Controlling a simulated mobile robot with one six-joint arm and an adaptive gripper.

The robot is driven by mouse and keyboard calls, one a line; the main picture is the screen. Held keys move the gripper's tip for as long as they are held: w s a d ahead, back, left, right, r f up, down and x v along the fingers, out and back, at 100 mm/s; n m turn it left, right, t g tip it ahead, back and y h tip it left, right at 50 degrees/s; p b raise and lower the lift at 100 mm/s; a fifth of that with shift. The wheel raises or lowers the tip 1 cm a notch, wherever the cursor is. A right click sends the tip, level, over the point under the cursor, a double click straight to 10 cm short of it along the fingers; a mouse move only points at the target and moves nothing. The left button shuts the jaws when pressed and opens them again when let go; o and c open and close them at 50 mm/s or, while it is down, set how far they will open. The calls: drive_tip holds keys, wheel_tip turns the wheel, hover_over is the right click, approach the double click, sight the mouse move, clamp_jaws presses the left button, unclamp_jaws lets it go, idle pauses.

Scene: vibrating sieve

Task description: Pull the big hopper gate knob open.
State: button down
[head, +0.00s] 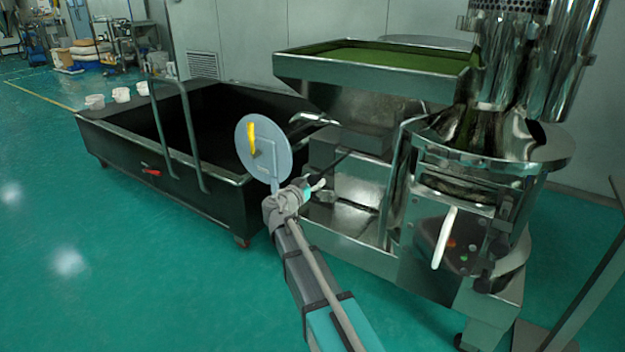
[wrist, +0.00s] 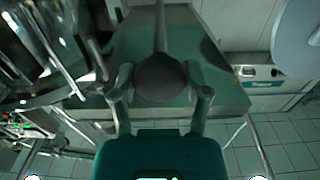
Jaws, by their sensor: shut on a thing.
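The gate knob is a dark round ball (wrist: 160,76) on a thin rod (wrist: 160,28). In the wrist view it sits between the two fingers of my gripper (wrist: 162,92), which is shut on it. In the head view my gripper (head: 316,186) is at the near end of the dark rod (head: 335,164), which runs up and right to the steel machine. There the fingers and my wrist mostly hide the knob. The gate itself cannot be made out. A large steel hopper tray (head: 375,85) holding green material is above and behind.
A black wheeled cart (head: 120,140) stands left. A grey round plate with a yellow bar (head: 263,148) appears just left of my gripper. The steel sieve machine (head: 490,160), with a white handle (head: 445,238), is right. Green floor is free at front left.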

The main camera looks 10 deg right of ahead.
drive_tip(key=shift+a, duration=0.1)
drive_tip(key=shift+c, duration=0.2)
unclamp_jaws()
drive_tip(key=shift+s, duration=0.1)
drive_tip(key=v, duration=1.1)
drive_tip(key=shift+s+a, duration=0.25)
drive_tip(key=shift+a, duration=0.05)
